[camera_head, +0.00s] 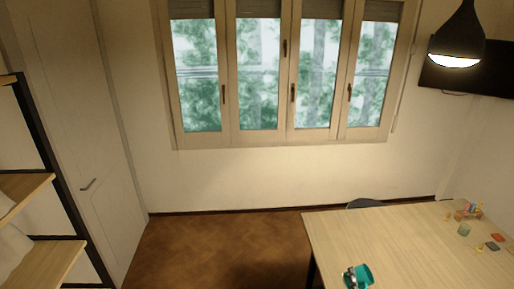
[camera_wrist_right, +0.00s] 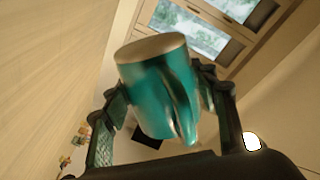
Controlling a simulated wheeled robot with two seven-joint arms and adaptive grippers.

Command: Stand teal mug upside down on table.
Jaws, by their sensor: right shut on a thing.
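The teal mug (camera_wrist_right: 150,95) is between the two fingers of my right gripper (camera_wrist_right: 165,108), which is shut on it. In the right wrist view the mug is tilted, with a flat grey-brown round end toward the top and its handle (camera_wrist_right: 184,105) facing the camera. In the head view the mug (camera_head: 364,274) and the right gripper (camera_head: 352,278) show at the bottom edge, over the near left part of the wooden table (camera_head: 400,240). I cannot tell the gap between mug and table. My left gripper is not in view.
On the table's right side are a small holder with coloured things (camera_head: 468,211), a greenish glass (camera_head: 464,230), and small orange (camera_head: 495,237) and dark pieces (camera_head: 492,246). The table's middle is clear. A chair (camera_head: 365,203) stands behind it; a lamp (camera_head: 456,42) hangs above right.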

